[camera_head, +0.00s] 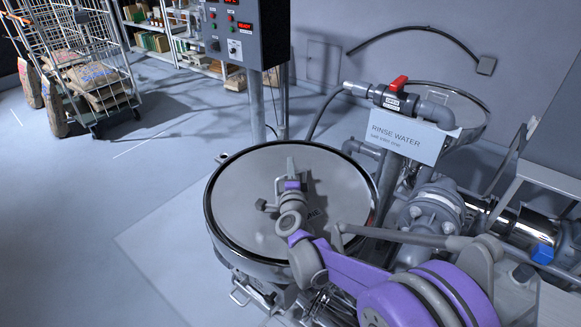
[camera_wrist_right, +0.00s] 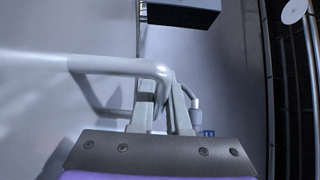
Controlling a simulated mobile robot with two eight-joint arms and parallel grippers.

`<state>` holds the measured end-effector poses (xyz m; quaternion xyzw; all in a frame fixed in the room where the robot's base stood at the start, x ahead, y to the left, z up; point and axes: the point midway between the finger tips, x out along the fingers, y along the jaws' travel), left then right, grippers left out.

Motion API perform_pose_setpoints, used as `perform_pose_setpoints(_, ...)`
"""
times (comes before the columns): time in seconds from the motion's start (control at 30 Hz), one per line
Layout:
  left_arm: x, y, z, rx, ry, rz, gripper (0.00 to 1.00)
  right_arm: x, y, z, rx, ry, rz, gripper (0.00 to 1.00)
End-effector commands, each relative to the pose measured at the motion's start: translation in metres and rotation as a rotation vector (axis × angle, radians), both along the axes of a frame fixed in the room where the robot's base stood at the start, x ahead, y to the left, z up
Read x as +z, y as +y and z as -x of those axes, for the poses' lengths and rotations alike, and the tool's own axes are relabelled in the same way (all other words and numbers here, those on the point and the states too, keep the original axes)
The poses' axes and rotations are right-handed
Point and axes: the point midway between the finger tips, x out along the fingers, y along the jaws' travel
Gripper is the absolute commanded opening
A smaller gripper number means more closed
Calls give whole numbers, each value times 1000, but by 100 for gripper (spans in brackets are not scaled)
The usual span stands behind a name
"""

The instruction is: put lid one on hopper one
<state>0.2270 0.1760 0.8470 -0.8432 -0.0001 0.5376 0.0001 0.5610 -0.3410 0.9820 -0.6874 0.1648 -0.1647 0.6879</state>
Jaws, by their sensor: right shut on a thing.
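Lid one (camera_head: 240,190) is a round grey disc with a handle and partly covered dark lettering. In the head view it lies over the mouth of hopper one (camera_head: 218,240), a shiny metal drum with a dark rim. It looks nearly level and centred; I cannot tell whether it touches the rim all round. My right gripper (camera_head: 287,178) is over the lid's middle, shut on its handle. In the right wrist view the fingers (camera_wrist_right: 163,105) close around the grey bent handle bar (camera_wrist_right: 120,66). My right arm hides the lid's lower right part. My left gripper is not in view.
A rinse water sign (camera_head: 405,133) and grey pipes with a red valve handle (camera_head: 399,83) stand close to the right of the hopper. A control box (camera_head: 247,35) on posts is behind. A wire cart (camera_head: 80,60) with sacks stands back left. The left floor is clear.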

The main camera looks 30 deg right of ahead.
Motion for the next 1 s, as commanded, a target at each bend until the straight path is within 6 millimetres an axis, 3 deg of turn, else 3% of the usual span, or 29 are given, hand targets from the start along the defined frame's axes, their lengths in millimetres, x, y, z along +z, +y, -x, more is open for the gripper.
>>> perform_pose_setpoints(0.87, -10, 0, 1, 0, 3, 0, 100, -12, 0, 0, -1, 0, 1, 0)
perform_pose_setpoints(0.9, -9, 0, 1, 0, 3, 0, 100, -11, 0, 0, -1, 0, 1, 20)
perform_pose_setpoints(1.0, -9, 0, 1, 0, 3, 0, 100, -11, 0, 0, -1, 0, 1, 38)
